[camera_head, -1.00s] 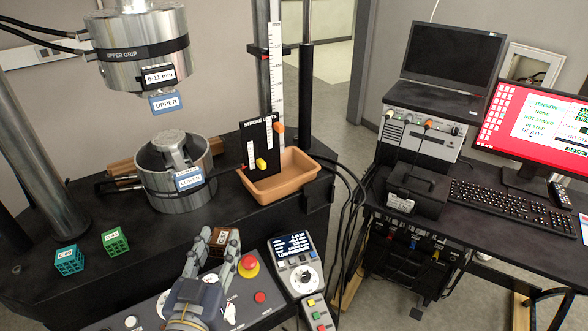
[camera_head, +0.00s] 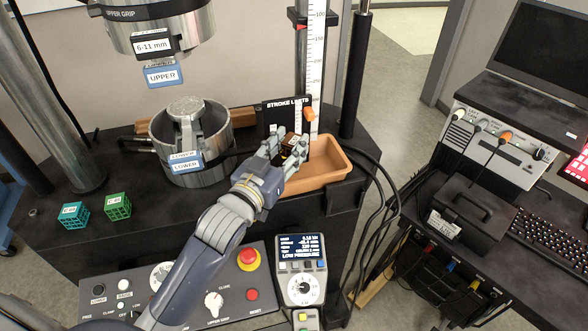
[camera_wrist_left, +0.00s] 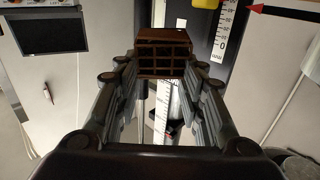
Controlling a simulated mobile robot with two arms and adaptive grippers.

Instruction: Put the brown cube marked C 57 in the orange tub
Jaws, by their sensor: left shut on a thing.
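The brown cube (camera_head: 291,146) is between the fingers of my left gripper (camera_head: 284,150), which is shut on it. In the left wrist view the cube (camera_wrist_left: 164,54) shows its lattice face between the fingertips. Its marking cannot be read. The orange tub (camera_head: 322,172) stands on the black machine bed, right of the stroke limits panel. In the head view the gripper and cube overlap the tub's left part; the cube appears held above it, and the exact height is hard to tell. My right gripper is not in view.
A teal cube (camera_head: 74,214) and a green cube (camera_head: 118,206) sit at the bed's left. The lower grip (camera_head: 190,145) stands left of the gripper. The black stroke limits panel (camera_head: 285,118) and ruler (camera_head: 315,65) rise behind the tub. Cables hang to its right.

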